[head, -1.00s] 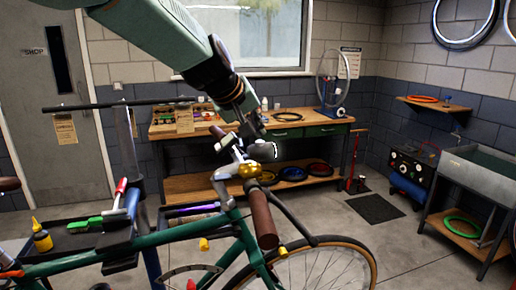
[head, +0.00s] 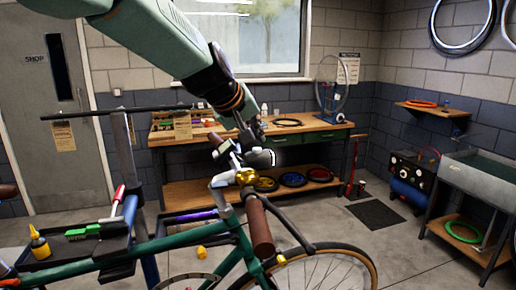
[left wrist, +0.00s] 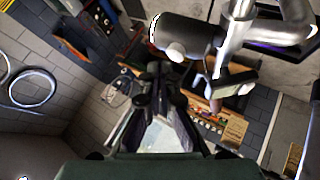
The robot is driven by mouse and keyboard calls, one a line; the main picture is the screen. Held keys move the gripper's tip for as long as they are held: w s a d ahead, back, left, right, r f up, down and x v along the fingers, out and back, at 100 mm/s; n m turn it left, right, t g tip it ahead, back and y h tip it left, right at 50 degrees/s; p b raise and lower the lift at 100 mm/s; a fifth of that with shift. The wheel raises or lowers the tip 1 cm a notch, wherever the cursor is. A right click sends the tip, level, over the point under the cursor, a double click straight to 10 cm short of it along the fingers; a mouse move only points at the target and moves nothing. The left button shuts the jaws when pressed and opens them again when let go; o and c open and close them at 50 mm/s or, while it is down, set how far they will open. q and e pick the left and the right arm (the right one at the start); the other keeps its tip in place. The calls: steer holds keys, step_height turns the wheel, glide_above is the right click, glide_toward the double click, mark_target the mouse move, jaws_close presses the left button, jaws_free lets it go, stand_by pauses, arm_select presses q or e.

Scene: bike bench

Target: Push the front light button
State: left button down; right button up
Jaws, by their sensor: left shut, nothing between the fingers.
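The front light (head: 262,159) is a dark cylinder with a white-rimmed end, mounted at the bike's handlebar. It shows large at the top of the left wrist view (left wrist: 185,36). A small pale round knob (left wrist: 175,52), which looks like its button, is on the side facing my fingers. My left gripper (head: 250,143) is shut and empty, just above and beside the light in the head view. In the left wrist view its fingertips (left wrist: 154,72) are close below the light and knob. I cannot tell whether they touch. My right gripper is not in view.
A brass bell (head: 246,177), the silver stem and brown grips (head: 260,226) crowd the handlebar. A tool tray (head: 85,246) with a yellow bottle (head: 39,242) stands at left. A wooden workbench (head: 310,131) is behind. Open floor lies to the right.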

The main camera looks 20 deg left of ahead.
arm_select(q)
steer(key=shift+s+a, duration=0.15)
steer(key=shift+d+f+b, duration=0.2)
steer(key=shift+f+b, duration=0.2)
steer(key=shift+f, duration=0.1)
steer(key=shift+a, duration=0.1)
steer(key=shift+f, duration=0.1)
stand_by(0.3)
steer(key=shift+r+p, duration=0.55)
steer(key=shift+r, duration=0.05)
